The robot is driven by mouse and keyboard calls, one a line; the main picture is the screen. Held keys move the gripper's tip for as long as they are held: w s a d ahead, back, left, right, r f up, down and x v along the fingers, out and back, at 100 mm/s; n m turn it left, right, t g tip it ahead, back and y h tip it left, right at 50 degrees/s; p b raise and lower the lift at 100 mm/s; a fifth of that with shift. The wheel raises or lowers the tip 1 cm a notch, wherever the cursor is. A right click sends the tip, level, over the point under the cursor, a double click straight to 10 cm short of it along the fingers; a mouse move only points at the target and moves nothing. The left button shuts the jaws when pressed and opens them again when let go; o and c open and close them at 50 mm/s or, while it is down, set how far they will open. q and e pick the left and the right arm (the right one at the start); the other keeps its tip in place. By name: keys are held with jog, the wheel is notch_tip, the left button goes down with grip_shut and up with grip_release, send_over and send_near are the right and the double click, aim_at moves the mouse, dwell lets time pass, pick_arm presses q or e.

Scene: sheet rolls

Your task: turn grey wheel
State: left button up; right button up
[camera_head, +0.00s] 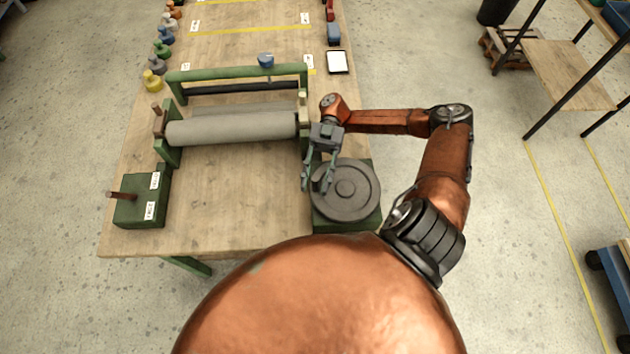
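The grey wheel (352,198) lies flat on top of a green box (363,223) at the right front corner of the wooden table. My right gripper (318,190) is above the wheel's left side, fingers pointing down. Its fingers are spread apart, with nothing seen between them. One finger overlaps the wheel in the picture and the other is near its left rim; I cannot tell whether either touches it. My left gripper is not in view.
A green roller frame with a grey roll (232,128) stands behind on the table (225,200). A green box with a lever (141,205) is at the left front. Several coloured weights stand along the left edge. A white tablet (337,62) lies behind my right arm.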

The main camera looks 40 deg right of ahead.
send_over(321, 168)
dwell(0.4)
jog(key=shift+c, duration=0.4)
